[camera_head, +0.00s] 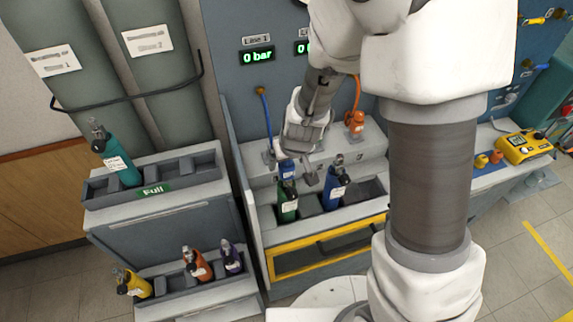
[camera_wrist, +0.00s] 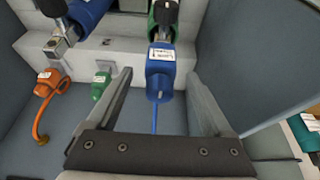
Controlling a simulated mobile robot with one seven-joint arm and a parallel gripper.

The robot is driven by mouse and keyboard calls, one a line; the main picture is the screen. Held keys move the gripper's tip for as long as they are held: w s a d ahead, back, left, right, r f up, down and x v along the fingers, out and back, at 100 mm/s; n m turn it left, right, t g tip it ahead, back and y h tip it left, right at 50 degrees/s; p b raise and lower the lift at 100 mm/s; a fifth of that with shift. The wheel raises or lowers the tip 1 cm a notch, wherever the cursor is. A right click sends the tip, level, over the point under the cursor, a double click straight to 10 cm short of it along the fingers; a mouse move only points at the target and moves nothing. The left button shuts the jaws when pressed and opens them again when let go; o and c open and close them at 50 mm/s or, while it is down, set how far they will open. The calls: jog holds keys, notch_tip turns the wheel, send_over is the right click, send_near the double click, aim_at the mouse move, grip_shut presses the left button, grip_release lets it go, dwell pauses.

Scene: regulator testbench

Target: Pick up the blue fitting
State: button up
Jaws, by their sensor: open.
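The blue fitting (camera_wrist: 160,72) carries a white label and a thin blue hose. In the wrist view it lies between the two fingers of my gripper (camera_wrist: 158,78), with a gap on each side. My gripper is open and holds nothing. In the head view the blue fitting (camera_head: 288,169) shows just above the green bottle (camera_head: 288,205), beside my gripper (camera_head: 300,168). The green bottle's valve (camera_wrist: 163,14) meets or overlaps the fitting's far end in the wrist view; I cannot tell whether they are joined.
A blue bottle (camera_head: 335,190) stands right of the green one in the bench rack. An orange fitting (camera_wrist: 47,84) and a green fitting (camera_wrist: 101,85) are close by on the bench. A shelf (camera_head: 205,187) with a teal bottle (camera_head: 121,163) stands left. The bench panel reads 0 bar.

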jog(key=shift+x, duration=1)
jog(key=shift+r, duration=0.1)
grip_shut()
